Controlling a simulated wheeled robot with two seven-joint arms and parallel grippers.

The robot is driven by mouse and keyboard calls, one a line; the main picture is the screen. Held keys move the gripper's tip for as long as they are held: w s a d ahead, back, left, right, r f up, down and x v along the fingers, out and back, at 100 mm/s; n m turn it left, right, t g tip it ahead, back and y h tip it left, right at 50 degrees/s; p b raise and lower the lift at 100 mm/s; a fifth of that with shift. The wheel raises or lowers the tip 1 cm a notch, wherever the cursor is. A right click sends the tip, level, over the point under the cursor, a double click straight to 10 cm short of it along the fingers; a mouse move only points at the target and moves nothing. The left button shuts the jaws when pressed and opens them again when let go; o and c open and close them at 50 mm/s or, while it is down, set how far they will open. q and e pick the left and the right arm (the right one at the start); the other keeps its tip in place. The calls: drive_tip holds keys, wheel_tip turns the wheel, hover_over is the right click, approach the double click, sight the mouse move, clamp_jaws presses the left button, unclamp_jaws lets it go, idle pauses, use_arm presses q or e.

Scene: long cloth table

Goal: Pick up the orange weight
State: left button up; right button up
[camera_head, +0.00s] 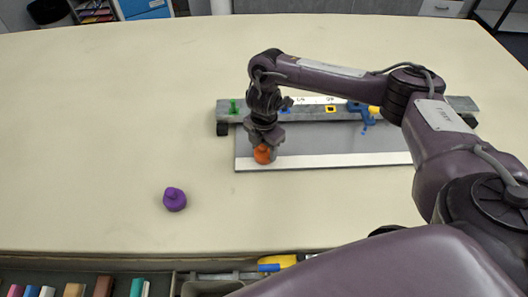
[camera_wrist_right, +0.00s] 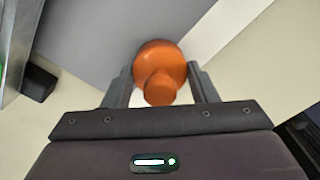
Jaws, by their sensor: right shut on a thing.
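The orange weight (camera_head: 262,155) is at the left front part of the grey board (camera_head: 340,145), near its white front strip. My right gripper (camera_head: 264,146) comes down over it from above. In the right wrist view the orange weight (camera_wrist_right: 160,65) sits between the two fingers of my right gripper (camera_wrist_right: 163,88), its knob towards the palm. The gripper is shut on it. I cannot tell whether the weight touches the board. My left gripper is in neither view.
A purple weight (camera_head: 174,199) stands on the cream table (camera_head: 90,130), left of the board. A grey rail (camera_head: 300,112) with green, blue and yellow pieces runs behind the board. A drawer with coloured blocks lies below the front edge. The table's left side is clear.

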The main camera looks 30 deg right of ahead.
drive_tip(key=c, duration=0.5)
drive_tip(key=shift+w, duration=0.1)
drive_tip(key=shift+c, duration=0.7)
drive_tip(key=shift+r, duration=0.1)
